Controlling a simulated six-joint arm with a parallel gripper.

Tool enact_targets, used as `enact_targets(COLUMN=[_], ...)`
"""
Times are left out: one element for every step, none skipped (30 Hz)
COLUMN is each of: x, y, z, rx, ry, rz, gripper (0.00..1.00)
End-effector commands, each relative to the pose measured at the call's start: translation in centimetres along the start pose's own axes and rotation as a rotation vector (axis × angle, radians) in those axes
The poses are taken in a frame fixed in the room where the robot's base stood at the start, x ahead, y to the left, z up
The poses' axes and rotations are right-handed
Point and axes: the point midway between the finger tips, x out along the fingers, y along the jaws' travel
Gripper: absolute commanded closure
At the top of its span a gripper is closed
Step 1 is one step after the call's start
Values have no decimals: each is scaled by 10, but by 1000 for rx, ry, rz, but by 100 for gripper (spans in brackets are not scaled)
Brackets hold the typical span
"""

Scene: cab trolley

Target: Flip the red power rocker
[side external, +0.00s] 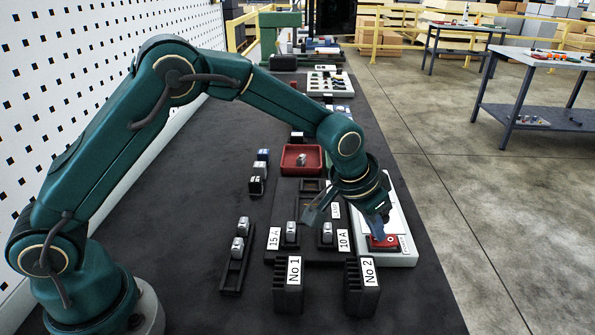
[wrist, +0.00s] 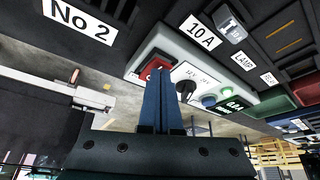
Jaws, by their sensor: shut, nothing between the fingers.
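The red power rocker (side external: 386,243) sits at the near end of a pale control panel (side external: 402,259). In the wrist view the red rocker (wrist: 150,68) is partly hidden behind my fingers, on the light panel (wrist: 170,42). My gripper (side external: 381,234) points down with its blue fingertips at the rocker, touching it or very close; I cannot tell which. In the wrist view my gripper (wrist: 164,72) has its fingers together with nothing between them. Which way the rocker is tilted cannot be made out.
A red tray (side external: 301,169) lies farther back. The mat's left side is mostly clear.

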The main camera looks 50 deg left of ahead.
Motion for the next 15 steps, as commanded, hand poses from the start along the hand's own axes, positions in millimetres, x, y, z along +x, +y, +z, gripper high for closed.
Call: enact_targets(x=[1, 0, 0, -1, -2, -5, -7, -9, -12, -14, -16, -19, -21, -23, -25], y=[0, 0, 0, 0, 0, 0, 0, 0, 0, 0, 0, 0, 0, 0, 0], z=[1, 0, 0, -1, -2, -3, -4, -5, -6, -7, -8, -10, -11, -12, -13], rx=[0, 0, 0, 0, 0, 0, 0, 0, 0, 0, 0, 0, 0, 0, 0], ry=[-1, 0, 0, 1, 2, 4, 4, 4, 4, 4, 3, 4, 5, 4, 4], rz=[0, 0, 0, 0, 0, 0, 0, 0, 0, 0, 0, 0, 0, 0, 0], gripper=[100, 100, 100, 100, 100, 100, 100, 100, 100, 100, 100, 100, 100, 100, 100])
